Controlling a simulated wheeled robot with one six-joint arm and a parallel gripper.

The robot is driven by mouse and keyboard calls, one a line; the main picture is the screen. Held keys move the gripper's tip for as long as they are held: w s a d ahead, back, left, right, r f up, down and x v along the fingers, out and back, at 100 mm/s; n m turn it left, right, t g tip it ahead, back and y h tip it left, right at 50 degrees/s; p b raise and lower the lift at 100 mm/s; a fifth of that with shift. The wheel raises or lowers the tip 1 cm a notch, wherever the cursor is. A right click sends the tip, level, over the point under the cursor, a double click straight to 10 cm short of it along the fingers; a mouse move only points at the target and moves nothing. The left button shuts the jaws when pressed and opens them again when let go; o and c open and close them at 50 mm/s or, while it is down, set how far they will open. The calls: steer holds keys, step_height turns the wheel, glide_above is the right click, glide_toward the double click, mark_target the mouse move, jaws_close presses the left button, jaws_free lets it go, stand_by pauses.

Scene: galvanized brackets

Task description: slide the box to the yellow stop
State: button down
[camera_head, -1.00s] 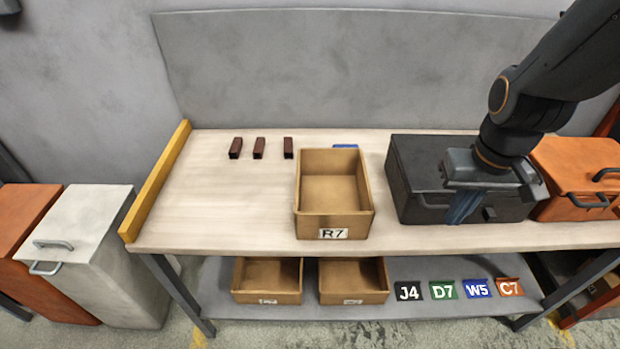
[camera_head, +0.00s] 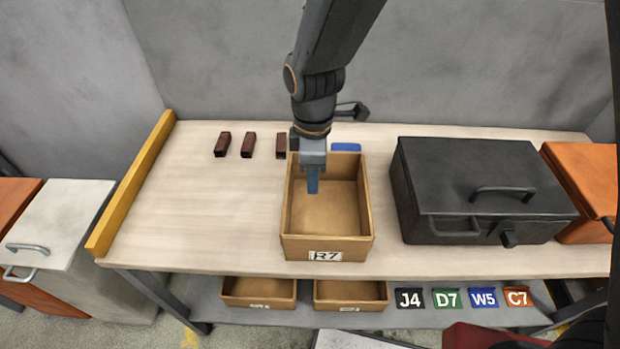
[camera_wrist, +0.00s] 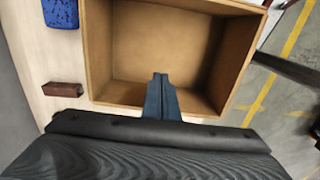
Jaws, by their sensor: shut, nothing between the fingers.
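The open-topped cardboard box (camera_head: 328,247), labelled R7, stands upright near the middle of the workbench and is empty. It fills much of the wrist view (camera_wrist: 220,70). The yellow stop (camera_head: 133,183) is a long bar along the bench's left edge, with a wide gap between it and the box. My gripper (camera_head: 313,187) is shut and empty, pointing down over the box's opening near its left wall. Its blue fingers (camera_wrist: 162,97) show against the box's interior in the wrist view. I cannot tell whether they touch the wall.
Several small dark-red blocks, such as this one (camera_head: 248,145), stand at the back left of the bench (camera_head: 200,215). A blue item (camera_head: 346,147) lies behind the box. A black toolbox (camera_head: 480,185) stands to its right. The bench between box and stop is clear in front.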

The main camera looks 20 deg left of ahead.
mark_target(297, 213)
step_height(297, 213, down, 8)
steer(key=shift+d+p, duration=0.1)
steer(key=shift+p, duration=0.8)
steer(key=shift+s+a+r+p, duration=0.1)
steer(key=shift+s+a+p, duration=0.15)
steer(key=shift+a, duration=0.4)
steer(key=shift+s+a+r+p, duration=0.1)
steer(key=shift+a+p, duration=0.25)
steer(key=shift+a, duration=0.25)
steer(key=shift+s+a+f, duration=0.15)
steer(key=shift+a, duration=0.55)
